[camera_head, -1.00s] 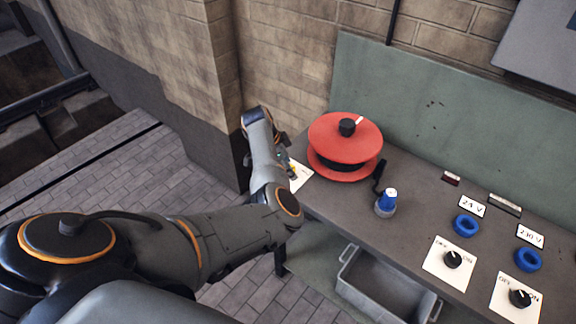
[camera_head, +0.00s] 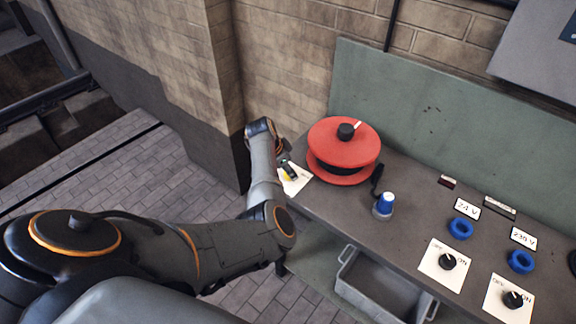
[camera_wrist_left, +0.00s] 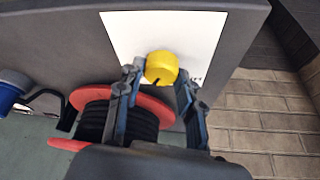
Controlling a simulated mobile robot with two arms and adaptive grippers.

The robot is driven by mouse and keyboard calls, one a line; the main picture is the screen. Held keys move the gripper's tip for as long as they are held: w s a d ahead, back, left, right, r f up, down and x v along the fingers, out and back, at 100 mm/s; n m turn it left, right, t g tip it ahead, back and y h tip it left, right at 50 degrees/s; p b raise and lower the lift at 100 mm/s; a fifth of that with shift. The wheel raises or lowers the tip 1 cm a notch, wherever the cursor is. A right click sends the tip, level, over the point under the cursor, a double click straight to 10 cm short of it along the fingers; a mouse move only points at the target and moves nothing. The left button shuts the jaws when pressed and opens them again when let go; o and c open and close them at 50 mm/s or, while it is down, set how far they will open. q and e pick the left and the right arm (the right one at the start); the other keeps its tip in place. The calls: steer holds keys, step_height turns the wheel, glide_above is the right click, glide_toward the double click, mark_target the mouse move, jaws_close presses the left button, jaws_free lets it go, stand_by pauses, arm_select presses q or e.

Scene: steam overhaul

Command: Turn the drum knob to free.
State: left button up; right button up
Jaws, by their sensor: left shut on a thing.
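A yellow knob (camera_wrist_left: 161,67) sits on a white plate (camera_wrist_left: 205,27) at the bench end; letters on the plate are mostly hidden by my gripper. My left gripper (camera_wrist_left: 158,80) has one finger on each side of the knob and is shut on it. In the head view the gripper (camera_head: 287,169) is over the plate (camera_head: 297,181), left of the red drum (camera_head: 343,166), and mostly covers the knob. The drum carries black cable and has a black knob (camera_head: 346,131) with a white mark on top. My right gripper is not in view.
A blue plug (camera_head: 384,204) stands right of the drum. Further right are blue sockets (camera_head: 461,228) and black OFF/ON knobs (camera_head: 448,262). A grey bin (camera_head: 375,290) is below the bench. A brick wall (camera_head: 285,60) is behind the left arm.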

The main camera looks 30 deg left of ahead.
arm_select(q)
steer(key=n+y+p, duration=0.1)
steer(key=n+p, duration=0.1)
steer(key=n, duration=0.1)
steer(key=shift+s+d+r+n, duration=0.1)
steer(key=shift+n, duration=0.3)
steer(key=n+y+p, duration=0.1)
steer(key=n, duration=0.2)
steer(key=shift+d+n+y, duration=0.1)
steer(key=shift+n+y, duration=0.2)
steer(key=shift+y, duration=0.1)
steer(key=shift+n+y+p, duration=0.3)
steer(key=shift+n, duration=0.6)
steer(key=shift+f+n+y, duration=0.2)
steer(key=shift+n+y, duration=0.1)
steer(key=shift+n, duration=0.6)
steer(key=shift+d+n+g+y+b, duration=0.1)
steer(key=shift+n+g+y+b, duration=0.2)
steer(key=shift+n+b, duration=0.55)
steer(key=shift+d+n+g+y+b, duration=0.1)
steer(key=shift+n+g+y+b, duration=0.2)
steer(key=shift+n, duration=0.95)
steer(key=o, duration=1.2)
steer(key=shift+a, duration=0.1)
steer(key=shift+r, duration=0.1)
steer(key=shift+r, duration=0.15)
